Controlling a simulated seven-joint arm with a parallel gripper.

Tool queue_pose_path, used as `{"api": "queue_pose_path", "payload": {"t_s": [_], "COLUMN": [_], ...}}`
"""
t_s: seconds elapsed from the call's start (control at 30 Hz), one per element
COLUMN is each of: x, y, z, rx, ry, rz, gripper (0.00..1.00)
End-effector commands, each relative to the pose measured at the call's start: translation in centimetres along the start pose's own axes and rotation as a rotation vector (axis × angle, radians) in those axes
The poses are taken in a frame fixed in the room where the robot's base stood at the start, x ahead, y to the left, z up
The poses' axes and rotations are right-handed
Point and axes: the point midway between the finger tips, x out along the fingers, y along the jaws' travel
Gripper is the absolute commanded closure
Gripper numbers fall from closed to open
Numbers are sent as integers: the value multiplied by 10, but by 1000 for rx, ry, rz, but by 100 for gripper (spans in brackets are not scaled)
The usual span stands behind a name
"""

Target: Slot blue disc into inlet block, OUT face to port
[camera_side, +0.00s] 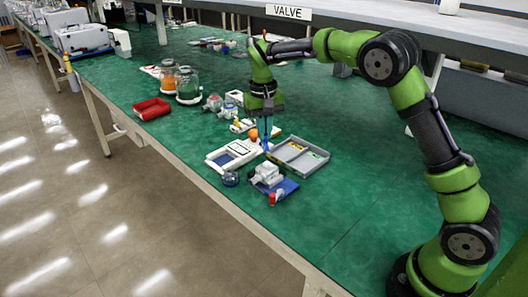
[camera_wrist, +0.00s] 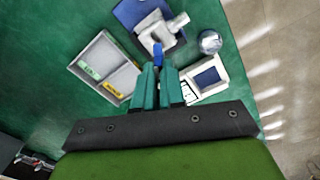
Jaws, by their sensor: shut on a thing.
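My gripper (camera_side: 266,140) points down over the bench, its narrow fingers close together. In the wrist view the gripper (camera_wrist: 158,68) is shut on the blue disc (camera_wrist: 158,50), which shows edge-on as a small blue piece at the fingertips. The white inlet block (camera_side: 267,174) stands on a blue base plate (camera_side: 288,187); the block also shows in the wrist view (camera_wrist: 155,32), just beyond the disc. The disc appears close to the block; I cannot tell whether they touch. The OUT marking and the port side cannot be made out.
A grey divided tray (camera_side: 318,170) with green and yellow labels lies beside the block. A white tray (camera_side: 214,159) with a blue panel and a round clear-topped part (camera_side: 230,178) lie on the other side. Jars and a red bin (camera_side: 152,109) stand farther back. The bench front-right is clear.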

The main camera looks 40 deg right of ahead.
Motion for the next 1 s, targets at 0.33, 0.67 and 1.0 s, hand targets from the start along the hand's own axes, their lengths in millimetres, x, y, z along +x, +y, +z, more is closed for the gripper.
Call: {"api": "queue_pose_path", "payload": {"t_s": [0.33, 0.67, 1.0], "x": [-2, -6, -8], "y": [3, 7, 13], "z": [1, 1, -1], "rx": [850, 1660, 2420], "ry": [1, -5, -31], "rz": [2, -6, -9], "gripper": [100, 100, 100]}}
